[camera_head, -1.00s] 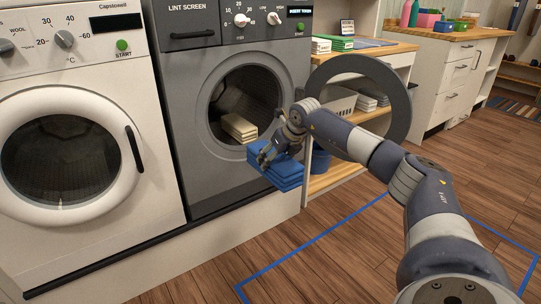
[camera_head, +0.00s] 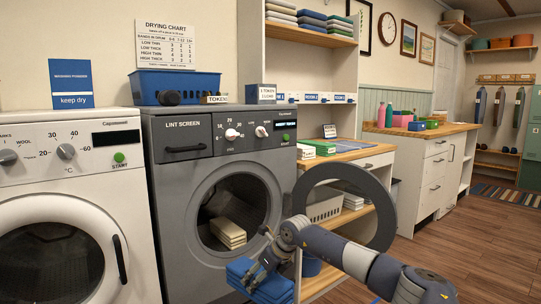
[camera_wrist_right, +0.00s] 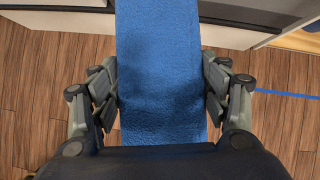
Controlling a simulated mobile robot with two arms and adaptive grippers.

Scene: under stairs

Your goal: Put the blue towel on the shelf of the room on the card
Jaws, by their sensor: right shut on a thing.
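My right gripper (camera_head: 262,262) is shut on a folded blue towel (camera_head: 258,287), held in front of the grey dryer at the lower edge of its open door. In the right wrist view the blue towel (camera_wrist_right: 160,60) runs between the two fingers of the gripper (camera_wrist_right: 161,95). My left gripper is not in view.
The open round dryer door (camera_head: 378,215) stands out to the right of the towel. Cream towels (camera_head: 228,233) lie in the drum. Green and white cloths (camera_head: 318,147) lie on the counter (camera_head: 362,149). A blue basket (camera_head: 176,84) sits on the dryer.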

